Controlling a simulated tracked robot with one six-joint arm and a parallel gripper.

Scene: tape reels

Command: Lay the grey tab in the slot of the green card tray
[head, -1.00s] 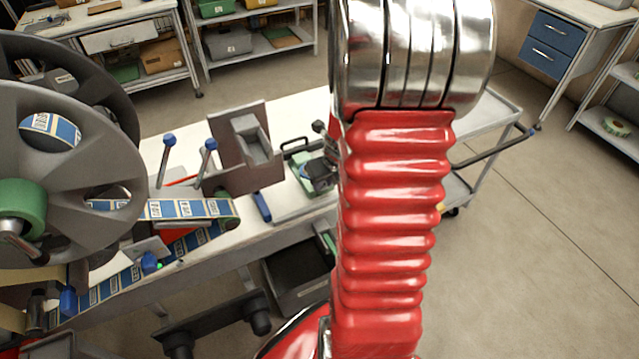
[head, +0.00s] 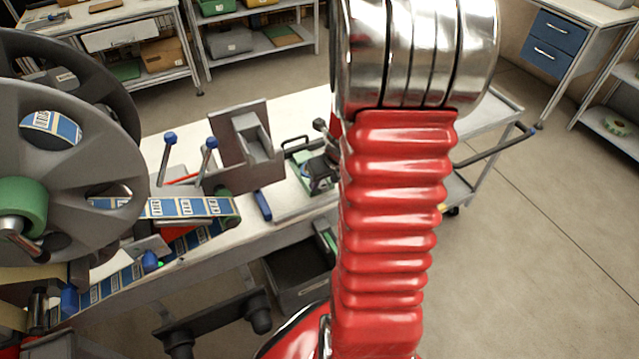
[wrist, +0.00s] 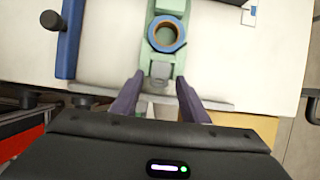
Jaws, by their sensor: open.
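A pale green holder, which looks like the card tray (wrist: 178,13), lies on the white bench top in the wrist view. A tape roll (wrist: 166,34) with a blue rim and tan core sits on it. A small grey piece, likely the grey tab (wrist: 160,71), is at the holder's near end. My gripper (wrist: 160,84) is open, its two dark fingers either side of the line to that piece. I cannot tell whether they touch anything. In the head view, my gripper (head: 322,172) is a dark shape beside the green holder (head: 303,160), partly hidden by my arm.
A large grey reel (head: 75,165) and printed blue tape stand at left in the head view. A brown upright plate (head: 240,145) and blue-knobbed posts stand near the green holder. A blue bar (wrist: 70,40) lies left in the wrist view.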

